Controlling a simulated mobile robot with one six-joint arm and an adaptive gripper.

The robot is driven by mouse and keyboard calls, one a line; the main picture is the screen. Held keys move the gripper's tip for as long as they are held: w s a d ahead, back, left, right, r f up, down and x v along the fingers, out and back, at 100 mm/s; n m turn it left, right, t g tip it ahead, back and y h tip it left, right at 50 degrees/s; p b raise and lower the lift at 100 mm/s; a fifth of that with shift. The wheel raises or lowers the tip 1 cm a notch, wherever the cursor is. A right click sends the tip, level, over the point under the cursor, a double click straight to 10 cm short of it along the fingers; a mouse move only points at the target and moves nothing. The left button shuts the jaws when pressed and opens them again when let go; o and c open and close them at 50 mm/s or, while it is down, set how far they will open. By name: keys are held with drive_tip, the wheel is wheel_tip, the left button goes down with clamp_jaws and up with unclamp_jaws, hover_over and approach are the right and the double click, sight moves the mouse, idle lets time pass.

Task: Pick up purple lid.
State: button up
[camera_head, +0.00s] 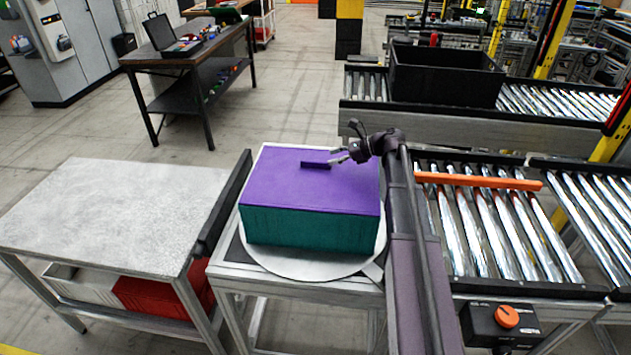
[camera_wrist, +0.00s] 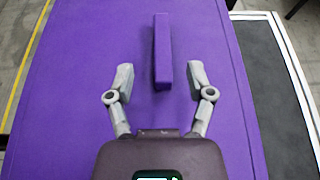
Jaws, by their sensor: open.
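The purple lid (camera_head: 287,190) lies flat on a teal box (camera_head: 308,230). A raised purple bar handle (camera_head: 315,165) stands on the lid's top. My gripper (camera_head: 338,157) is at the handle's right end in the head view. In the wrist view my gripper (camera_wrist: 161,75) is open, one finger on each side of the handle (camera_wrist: 162,40) and apart from it. The handle runs lengthwise between the fingers and extends beyond their tips. The lid (camera_wrist: 90,70) fills most of the wrist view.
The box stands on a round grey plate (camera_head: 290,264) on a stand. A grey-topped table (camera_head: 110,215) is at the left. A roller conveyor (camera_head: 490,235) with an orange bar (camera_head: 480,181) is at the right. A black crate (camera_head: 445,75) sits on the rear conveyor.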

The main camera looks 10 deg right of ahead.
sight(317, 161)
drive_tip(key=shift+w+a+f, duration=0.15)
drive_tip(key=shift+a+f, duration=0.05)
drive_tip(key=shift+a, duration=0.25)
drive_tip(key=shift+a, duration=0.1)
drive_tip(key=shift+b+x, duration=1.1)
drive_tip(key=shift+x, duration=1.4)
drive_tip(key=shift+w, duration=0.15)
clamp_jaws()
